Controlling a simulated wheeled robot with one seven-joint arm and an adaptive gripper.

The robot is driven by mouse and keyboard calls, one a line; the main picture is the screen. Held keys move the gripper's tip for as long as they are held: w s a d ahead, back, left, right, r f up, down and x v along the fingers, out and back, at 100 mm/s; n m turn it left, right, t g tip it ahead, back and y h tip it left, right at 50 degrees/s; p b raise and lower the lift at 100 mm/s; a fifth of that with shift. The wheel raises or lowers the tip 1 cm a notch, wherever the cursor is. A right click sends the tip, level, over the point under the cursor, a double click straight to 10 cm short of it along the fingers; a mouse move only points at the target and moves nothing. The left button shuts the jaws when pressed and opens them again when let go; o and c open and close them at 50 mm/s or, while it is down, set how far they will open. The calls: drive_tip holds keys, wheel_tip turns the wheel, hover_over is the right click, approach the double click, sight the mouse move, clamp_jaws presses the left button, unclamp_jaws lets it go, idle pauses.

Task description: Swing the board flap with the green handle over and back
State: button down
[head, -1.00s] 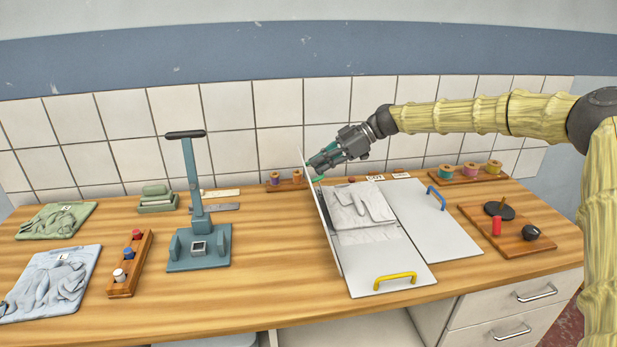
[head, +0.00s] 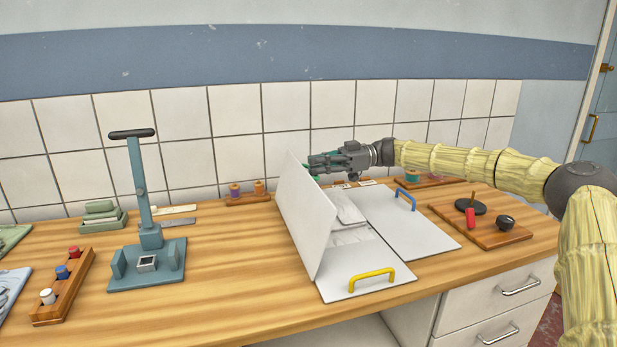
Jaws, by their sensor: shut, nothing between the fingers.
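The white board flap (head: 303,215) stands raised at the left side of the board, its free edge leaning up and to the right, so its outer face shows. A small green piece, seemingly its green handle (head: 317,179), shows behind its far upper edge, mostly hidden. My gripper (head: 314,163) is shut and empty at the flap's far upper corner, close by the green piece; whether it touches is unclear. The middle board (head: 340,287) has a yellow handle (head: 372,275) and bears a pale folded cloth (head: 347,209), partly hidden by the flap. The right board (head: 425,228) lies flat with a blue handle (head: 405,199).
A blue-grey press (head: 147,250) with a tall lever stands left of the boards, with free table between. A spool rack (head: 247,198) lies behind, near the tiled wall. A wooden tray (head: 490,231) is at right, a bottle rack (head: 62,287) at far left.

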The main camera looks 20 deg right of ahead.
drive_tip(key=shift+d+f+y+b, duration=0.45)
drive_tip(key=shift+d+y+b, duration=0.15)
drive_tip(key=shift+d+b, duration=0.4)
